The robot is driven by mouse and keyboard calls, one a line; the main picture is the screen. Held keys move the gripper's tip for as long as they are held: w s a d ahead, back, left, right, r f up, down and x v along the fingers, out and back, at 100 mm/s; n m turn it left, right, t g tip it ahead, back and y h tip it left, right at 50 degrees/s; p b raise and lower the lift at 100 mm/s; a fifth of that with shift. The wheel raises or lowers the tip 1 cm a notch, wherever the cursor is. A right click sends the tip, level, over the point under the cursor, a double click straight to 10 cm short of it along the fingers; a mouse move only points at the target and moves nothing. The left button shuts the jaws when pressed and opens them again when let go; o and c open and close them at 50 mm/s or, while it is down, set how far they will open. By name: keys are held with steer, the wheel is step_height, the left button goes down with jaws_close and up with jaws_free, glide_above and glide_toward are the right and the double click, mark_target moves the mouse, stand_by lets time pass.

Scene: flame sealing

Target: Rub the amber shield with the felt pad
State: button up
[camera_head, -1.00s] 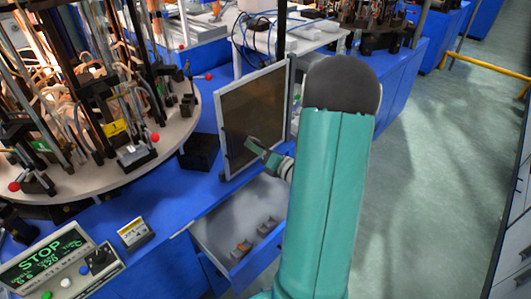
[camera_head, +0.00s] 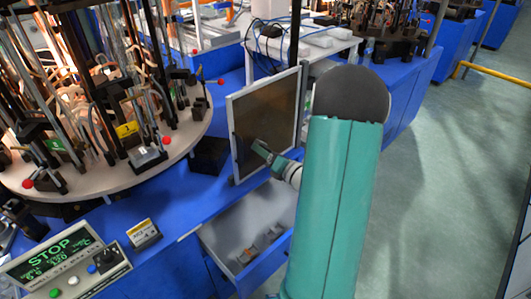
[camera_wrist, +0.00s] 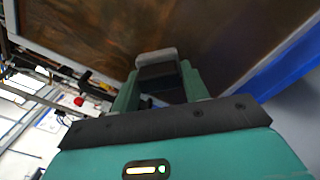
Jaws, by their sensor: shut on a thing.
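The amber shield (camera_head: 250,122) is a brown, see-through panel in a pale frame, standing upright on the blue bench. It fills the upper part of the wrist view (camera_wrist: 225,30). My gripper (camera_head: 262,150) is in front of the shield's lower right part. In the wrist view, my gripper (camera_wrist: 160,82) is shut on the felt pad (camera_wrist: 156,57), a small block with a grey end and dark body. The pad's grey end faces the shield and overlaps it in view; I cannot tell whether they touch. My green arm hides the area right of the shield.
A round turntable (camera_head: 150,172) crowded with rods and tubing stands left. An open drawer (camera_head: 240,235) holding small items lies below the shield. A control box reading STOP (camera_head: 65,265) sits front left. The floor (camera_head: 450,190) at right is clear.

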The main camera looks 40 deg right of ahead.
steer(key=shift+w, duration=0.7)
steer(key=shift+d, duration=0.1)
steer(key=shift+s+d, duration=0.1)
steer(key=shift+d, duration=1.75)
steer(key=shift+w+d, duration=0.2)
steer(key=shift+d, duration=1.8)
steer(key=shift+r, duration=0.75)
steer(key=shift+a, duration=2.1)
